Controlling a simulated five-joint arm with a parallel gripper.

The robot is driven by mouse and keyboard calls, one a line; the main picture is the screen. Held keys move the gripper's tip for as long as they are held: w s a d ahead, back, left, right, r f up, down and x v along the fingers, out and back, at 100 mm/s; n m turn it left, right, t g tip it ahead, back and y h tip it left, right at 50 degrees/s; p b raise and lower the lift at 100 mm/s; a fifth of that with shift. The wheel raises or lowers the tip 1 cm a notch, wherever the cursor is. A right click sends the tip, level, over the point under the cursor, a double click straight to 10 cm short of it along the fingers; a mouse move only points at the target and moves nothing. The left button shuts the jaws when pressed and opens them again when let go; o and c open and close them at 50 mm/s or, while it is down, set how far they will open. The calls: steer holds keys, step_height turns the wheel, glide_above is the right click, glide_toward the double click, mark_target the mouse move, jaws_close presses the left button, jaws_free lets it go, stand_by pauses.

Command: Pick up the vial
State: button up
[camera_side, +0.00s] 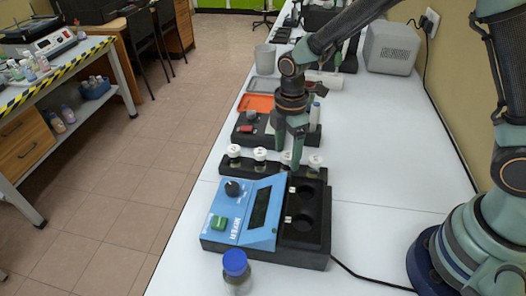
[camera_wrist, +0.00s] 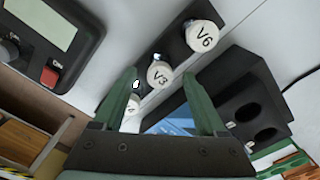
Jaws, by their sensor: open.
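Several vials with white caps stand upright in a row in a black rack (camera_side: 270,170) in front of my gripper. In the wrist view, one cap reads V6 (camera_wrist: 202,37) and the one beside it reads V3 (camera_wrist: 160,75). A further cap (camera_wrist: 131,108) is partly hidden by my left finger. My gripper (camera_side: 289,150) points down over the right part of the rack. Its green fingers are open and apart, with nothing visibly held. In the wrist view the V3 cap appears between the fingertips; I cannot tell the height gap.
A blue and black instrument (camera_side: 240,215) with two round wells stands just in front of the rack. A blue-capped bottle (camera_side: 236,265) is nearer. Behind are a dark device (camera_side: 247,130), an orange tray (camera_side: 255,103) and a grey box (camera_side: 391,47). The white bench is clear to the right.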

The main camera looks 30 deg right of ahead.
step_height(320, 180, down, 2)
steer(key=shift+f, duration=0.1)
jaws_close()
